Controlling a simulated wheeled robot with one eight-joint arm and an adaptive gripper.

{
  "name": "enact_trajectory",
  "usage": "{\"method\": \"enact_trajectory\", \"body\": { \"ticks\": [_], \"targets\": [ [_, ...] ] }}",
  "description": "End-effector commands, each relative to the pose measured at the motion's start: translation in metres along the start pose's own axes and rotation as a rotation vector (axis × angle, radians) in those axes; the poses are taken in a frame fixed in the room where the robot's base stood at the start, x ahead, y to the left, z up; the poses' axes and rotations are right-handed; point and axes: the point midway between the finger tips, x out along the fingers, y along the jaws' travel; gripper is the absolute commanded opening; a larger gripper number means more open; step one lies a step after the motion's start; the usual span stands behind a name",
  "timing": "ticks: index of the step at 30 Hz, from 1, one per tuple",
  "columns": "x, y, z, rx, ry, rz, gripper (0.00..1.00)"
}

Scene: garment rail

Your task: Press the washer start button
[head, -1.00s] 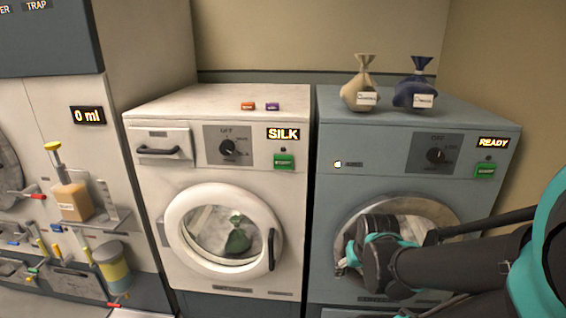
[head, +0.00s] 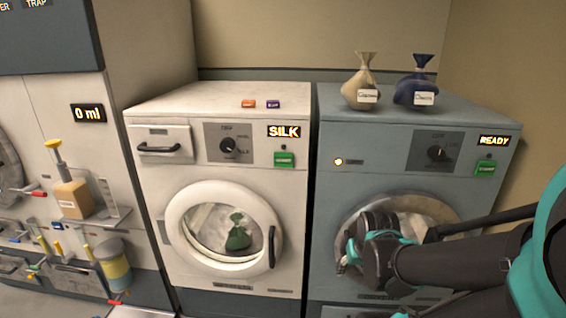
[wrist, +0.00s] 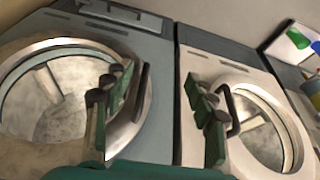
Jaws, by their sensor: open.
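The white washer (head: 145,225) stands in the middle of the head view. Its display (head: 284,132) reads SILK. The green start button (head: 284,160) is on its front just below the display. Its round door (head: 178,240) looks shut, with a green bag (head: 238,236) visible behind the glass. My gripper (head: 348,258) is in front of the blue-grey machine's door, right of and lower than the button, apart from it. In the wrist view my gripper (wrist: 160,105) has its two green-padded fingers spread with nothing between them. The start button is not clear in the wrist view.
The blue-grey machine (head: 335,200) at the right has a READY display and its own green button (head: 485,168). A beige bag (head: 361,88) and a navy bag (head: 416,85) stand on it. A dispenser bottle (head: 73,198) and shelf are at the left. Space before the washer is clear.

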Motion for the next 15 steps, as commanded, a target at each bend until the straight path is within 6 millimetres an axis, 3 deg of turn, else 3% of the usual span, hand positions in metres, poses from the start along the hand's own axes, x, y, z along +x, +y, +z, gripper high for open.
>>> {"method": "enact_trajectory", "body": {
  "ticks": [2,12,15],
  "targets": [
    [0.0,0.0,0.0,0.0,0.0,0.0,0.43],
    [0.0,0.0,0.0,0.0,0.0,0.0,0.0],
    [0.0,0.0,0.0,0.0,0.0,0.0,0.0]
  ]
}}
